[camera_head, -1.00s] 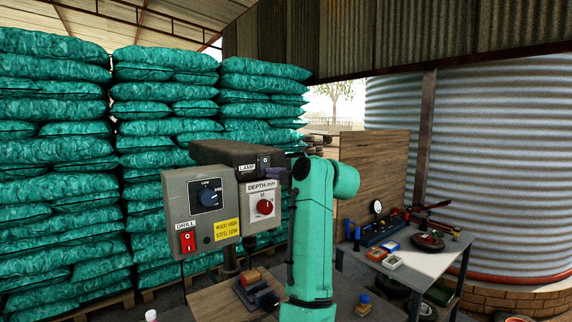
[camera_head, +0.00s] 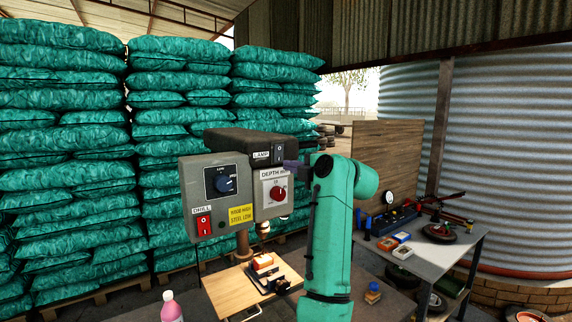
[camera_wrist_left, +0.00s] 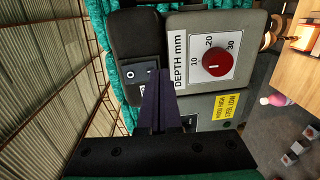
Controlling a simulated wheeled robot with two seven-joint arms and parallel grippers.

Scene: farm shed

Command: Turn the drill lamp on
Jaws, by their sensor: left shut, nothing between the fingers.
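The drill press head has a dark top housing (camera_head: 240,143) with a LAMP label (camera_head: 261,155) and a small black rocker switch (camera_head: 279,153) beside it. In the left wrist view the lamp switch (camera_wrist_left: 140,74) shows its two marks, and its label is mostly hidden by my fingers. My left gripper (camera_head: 291,166) is shut and empty, its fingertips close to the switch's right and lower side in the head view. In the left wrist view my gripper (camera_wrist_left: 158,80) ends beside the switch; I cannot tell whether it touches. My right gripper is not in view.
Below the lamp switch is the depth panel with a red knob (camera_head: 278,194). A wooden board (camera_head: 235,290) with a vise lies below. A workbench (camera_head: 436,258) stands right.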

